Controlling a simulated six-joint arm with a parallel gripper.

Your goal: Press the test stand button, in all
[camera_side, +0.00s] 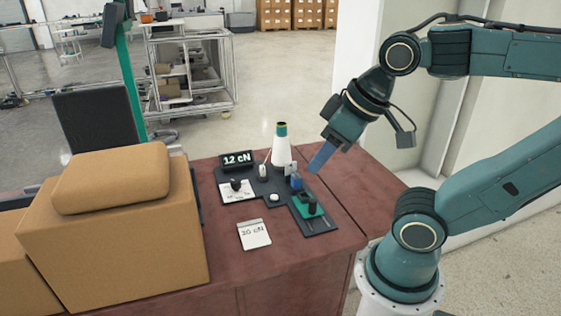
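The test stand (261,188) is a dark plate on the reddish-brown table. A round white button (274,198) sits near its front edge, uncovered. A small display (237,160) at its back left reads "12 cN". A white cone of yarn (281,146) stands at the back. My gripper (313,167) points down and left above the right part of the stand, up and to the right of the button and apart from it. Its blue fingers look like one narrow piece from this side, so I cannot tell whether they are open.
A green-topped slide unit (310,209) with a dark knob lies at the right. A dark knob on a white dial card (237,188) is at the left. A handwritten note (254,235) lies in front. Large cardboard boxes (115,240) fill the table's left. The table's front right is clear.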

